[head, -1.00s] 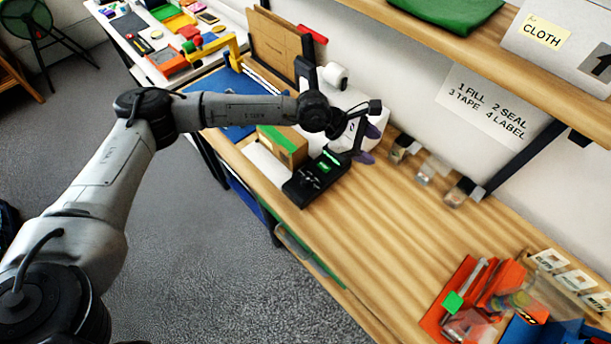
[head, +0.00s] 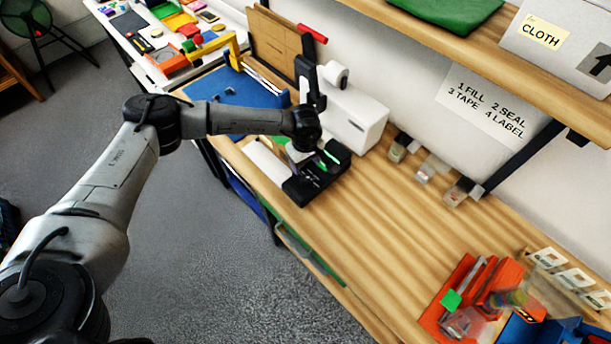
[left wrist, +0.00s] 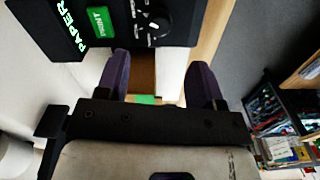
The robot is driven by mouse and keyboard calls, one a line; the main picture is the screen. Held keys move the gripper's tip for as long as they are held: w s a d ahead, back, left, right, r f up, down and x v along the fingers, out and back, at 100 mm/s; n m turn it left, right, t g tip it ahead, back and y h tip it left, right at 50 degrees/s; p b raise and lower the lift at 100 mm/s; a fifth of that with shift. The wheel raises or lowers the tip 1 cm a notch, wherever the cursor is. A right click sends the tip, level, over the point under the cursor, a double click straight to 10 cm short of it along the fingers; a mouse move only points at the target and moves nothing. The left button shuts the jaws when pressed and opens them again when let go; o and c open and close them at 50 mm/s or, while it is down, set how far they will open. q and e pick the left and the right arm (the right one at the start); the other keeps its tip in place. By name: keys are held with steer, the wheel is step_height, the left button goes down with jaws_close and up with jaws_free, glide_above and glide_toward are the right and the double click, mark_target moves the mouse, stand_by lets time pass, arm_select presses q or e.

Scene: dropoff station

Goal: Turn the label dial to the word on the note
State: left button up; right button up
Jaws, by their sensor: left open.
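The black label device (head: 299,194) stands on the wooden bench, partly covered by my left wrist. In the left wrist view its screen (left wrist: 60,28) reads "PAPER" beside a green PRINT button (left wrist: 101,22). The round black dial (left wrist: 152,24) with a white mark is at the top of that view. My left gripper (left wrist: 159,60) is open, its two purple fingers apart and short of the dial, not touching it. A yellow note (head: 545,33) reading "CLOTH" is on the shelf box. My right gripper is not in view.
A white printer-like box (head: 355,122) stands behind the device. Small clear containers (head: 425,172) line the back wall. An orange tray (head: 450,310) lies front right. The middle bench is clear. A sign (head: 490,110) lists fill, seal, tape, label.

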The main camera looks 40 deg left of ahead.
mark_target(305, 178)
arm_select(q)
step_height(305, 178, down, 9)
steer(key=shift+r, duration=0.2)
stand_by(0.4)
steer(key=c, duration=0.9)
